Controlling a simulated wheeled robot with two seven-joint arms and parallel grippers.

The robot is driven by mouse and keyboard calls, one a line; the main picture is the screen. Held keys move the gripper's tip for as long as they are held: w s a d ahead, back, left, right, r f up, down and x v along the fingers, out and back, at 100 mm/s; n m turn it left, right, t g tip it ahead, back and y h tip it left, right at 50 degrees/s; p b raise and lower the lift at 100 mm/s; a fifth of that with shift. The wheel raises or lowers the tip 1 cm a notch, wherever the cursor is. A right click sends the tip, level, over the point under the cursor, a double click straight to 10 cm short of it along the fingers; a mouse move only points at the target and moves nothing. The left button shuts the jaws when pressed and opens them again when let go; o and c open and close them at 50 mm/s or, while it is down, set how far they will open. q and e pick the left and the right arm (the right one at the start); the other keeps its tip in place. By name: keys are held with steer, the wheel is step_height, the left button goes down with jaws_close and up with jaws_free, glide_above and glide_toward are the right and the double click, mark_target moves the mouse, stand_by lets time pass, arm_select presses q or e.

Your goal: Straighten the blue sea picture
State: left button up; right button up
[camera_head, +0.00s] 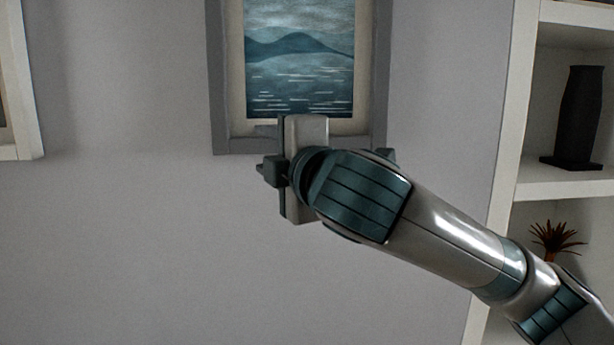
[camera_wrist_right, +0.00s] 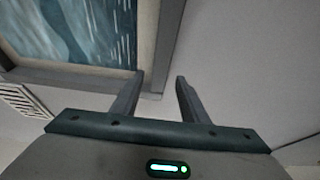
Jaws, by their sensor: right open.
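The blue sea picture (camera_head: 300,45) hangs on the grey wall at the top of the head view, its top cut off. It shows dark hills over water inside a pale mount and a grey frame. It looks close to level there. My right gripper (camera_head: 300,165) is in front of the frame's lower edge and hides part of it. In the right wrist view my right gripper (camera_wrist_right: 160,78) is open, and the frame's lower corner (camera_wrist_right: 150,92) appears between its fingers. I cannot tell whether they touch the frame. My left gripper is not in view.
A white shelf unit (camera_head: 505,150) stands at the right, holding a black vase (camera_head: 580,115) and a reddish spiky plant (camera_head: 556,240). Part of another pale frame (camera_head: 30,110) hangs at the far left. The wall between the two frames is bare.

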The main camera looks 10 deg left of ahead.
arm_select(q)
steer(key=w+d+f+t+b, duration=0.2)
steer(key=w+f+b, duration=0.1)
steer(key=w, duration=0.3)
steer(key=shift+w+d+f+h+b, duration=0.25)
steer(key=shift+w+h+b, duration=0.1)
steer(key=shift+b, duration=0.55)
arm_select(e)
steer(key=v, duration=1.4)
steer(key=shift+s+d, duration=0.25)
steer(key=shift+s, duration=0.1)
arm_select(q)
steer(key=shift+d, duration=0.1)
